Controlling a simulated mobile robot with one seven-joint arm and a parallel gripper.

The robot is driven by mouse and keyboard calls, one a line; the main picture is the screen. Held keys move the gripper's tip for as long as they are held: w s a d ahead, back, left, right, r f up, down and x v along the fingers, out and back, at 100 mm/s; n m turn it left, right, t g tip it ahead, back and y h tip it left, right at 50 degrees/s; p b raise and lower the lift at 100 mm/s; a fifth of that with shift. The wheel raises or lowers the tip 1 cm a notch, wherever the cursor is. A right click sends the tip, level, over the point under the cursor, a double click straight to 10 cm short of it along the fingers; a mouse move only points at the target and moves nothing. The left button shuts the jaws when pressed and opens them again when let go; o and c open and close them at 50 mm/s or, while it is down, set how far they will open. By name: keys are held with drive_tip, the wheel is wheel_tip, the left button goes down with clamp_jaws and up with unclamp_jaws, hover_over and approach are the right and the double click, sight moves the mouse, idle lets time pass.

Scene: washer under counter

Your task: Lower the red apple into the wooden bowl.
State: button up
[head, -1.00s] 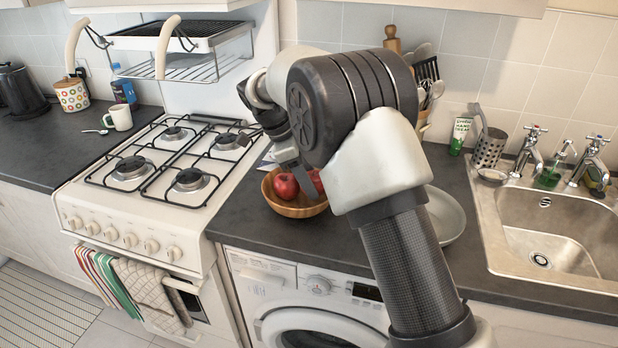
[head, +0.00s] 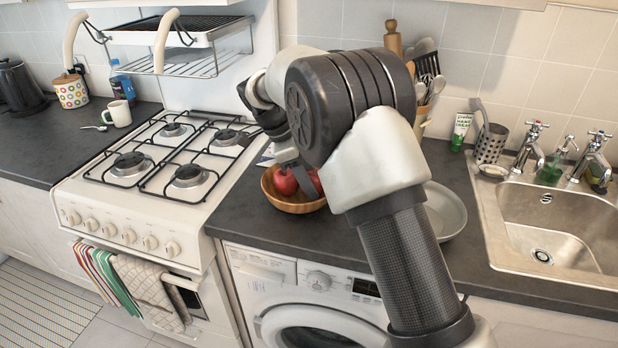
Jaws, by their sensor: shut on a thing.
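The wooden bowl (head: 292,204) stands on the dark counter between the stove and the sink. Two red apples show at it: one on the left (head: 285,181) and one on the right (head: 316,181), which is partly hidden by my arm. My gripper (head: 302,179) points down at the bowl, with a dark finger showing between the two apples. It is shut on a red apple, seemingly the right one. My arm hides most of the grip, and I cannot tell whether the held apple touches the bowl.
A pale plate (head: 444,212) lies right of my arm, partly hidden by it. The gas stove (head: 160,165) is to the left and the sink (head: 560,235) to the right. A utensil holder (head: 421,122) stands behind. The counter in front of the bowl is clear.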

drive_tip(key=shift+f+b, duration=0.45)
drive_tip(key=shift+f, duration=0.25)
idle(0.4)
drive_tip(key=o, duration=1.2)
drive_tip(key=p+v, duration=0.3)
drive_tip(key=v, duration=1.4)
drive_tip(key=s+d+r+n+y+p, duration=0.2)
drive_tip(key=s+d+r+n+p, duration=0.15)
drive_tip(key=d+r, duration=0.55)
drive_tip(key=s+d+r+n+t+y+p, duration=0.1)
drive_tip(key=s+d+r+n+p, duration=0.2)
drive_tip(key=s+d, duration=0.35)
drive_tip(key=s+d+r+n+t+y+p, duration=0.1)
drive_tip(key=s+d+r+n, duration=0.4)
drive_tip(key=s, duration=0.3)
drive_tip(key=s+d+f+n+p, duration=0.1)
drive_tip(key=s, duration=0.2)
drive_tip(key=s+d+f+n+t+p, duration=0.1)
drive_tip(key=s+d+f+n, duration=0.1)
drive_tip(key=s, duration=0.2)
drive_tip(key=s+d+f+n+t, duration=0.1)
drive_tip(key=s+d+f+n, duration=0.1)
drive_tip(key=s, duration=0.2)
drive_tip(key=shift+s+d+p, duration=0.15)
drive_tip(key=shift+s+p, duration=0.1)
drive_tip(key=shift+p, duration=0.15)
